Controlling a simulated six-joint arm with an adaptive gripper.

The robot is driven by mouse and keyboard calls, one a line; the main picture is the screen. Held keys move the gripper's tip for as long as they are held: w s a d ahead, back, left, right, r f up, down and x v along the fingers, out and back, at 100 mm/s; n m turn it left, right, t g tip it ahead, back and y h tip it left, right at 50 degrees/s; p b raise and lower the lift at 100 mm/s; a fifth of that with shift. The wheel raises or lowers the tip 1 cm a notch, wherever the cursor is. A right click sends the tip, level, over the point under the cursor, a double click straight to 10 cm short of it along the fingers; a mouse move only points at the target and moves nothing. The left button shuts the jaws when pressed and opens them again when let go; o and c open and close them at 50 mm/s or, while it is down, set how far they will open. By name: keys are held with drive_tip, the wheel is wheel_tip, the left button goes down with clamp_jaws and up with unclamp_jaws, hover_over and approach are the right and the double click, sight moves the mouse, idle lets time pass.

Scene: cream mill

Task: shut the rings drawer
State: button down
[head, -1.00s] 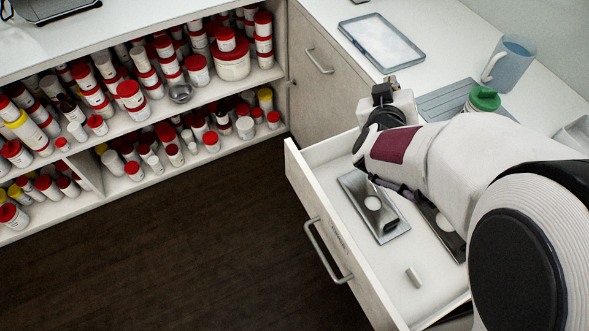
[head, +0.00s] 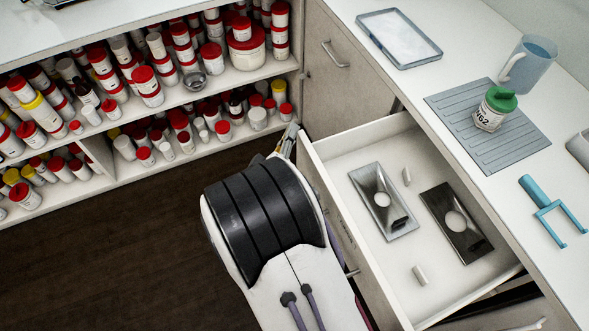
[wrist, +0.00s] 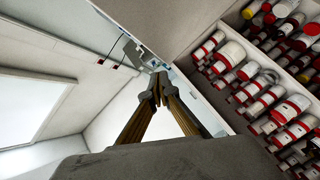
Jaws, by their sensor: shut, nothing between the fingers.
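The drawer (head: 345,140) stands pulled out from the counter at the right of the head view. Inside lie a silver plate with a round hole (head: 372,190), a darker plate with a round hole (head: 472,240) and small pale pegs (head: 420,275). My gripper (head: 290,137) is shut and empty, at the outer side of the drawer front near its far corner. I cannot tell whether it touches the front. My arm hides much of the drawer front and its handle. In the wrist view my gripper's closed fingers (wrist: 157,92) show in the middle.
Shelves with many red-capped jars (head: 150,85) stand at the left. A closed cabinet door with a handle (head: 335,55) is behind the drawer. The counter holds a tray (head: 398,38), a blue mug (head: 530,62), a green-capped jar (head: 495,110) and a blue fork-shaped tool (head: 545,205).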

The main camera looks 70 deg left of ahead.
drive_tip(key=s+d+f+n+t, duration=0.1)
drive_tip(key=s+d+f+n, duration=0.4)
drive_tip(key=s+d+f, duration=0.6)
drive_tip(key=shift+s+f+n+t, duration=0.15)
drive_tip(key=shift+s+n+t, duration=0.15)
drive_tip(key=shift+s+n, duration=0.1)
drive_tip(key=shift+w, duration=0.1)
approach(301, 159)
drive_tip(key=w+a, duration=0.2)
drive_tip(key=a, duration=0.2)
drive_tip(key=shift+w+a+f, duration=0.1)
drive_tip(key=shift+w+f, duration=0.05)
drive_tip(key=shift+w, duration=0.4)
drive_tip(key=shift+w+a+f, duration=0.15)
drive_tip(key=shift+w, duration=0.4)
drive_tip(key=shift+w, duration=0.1)
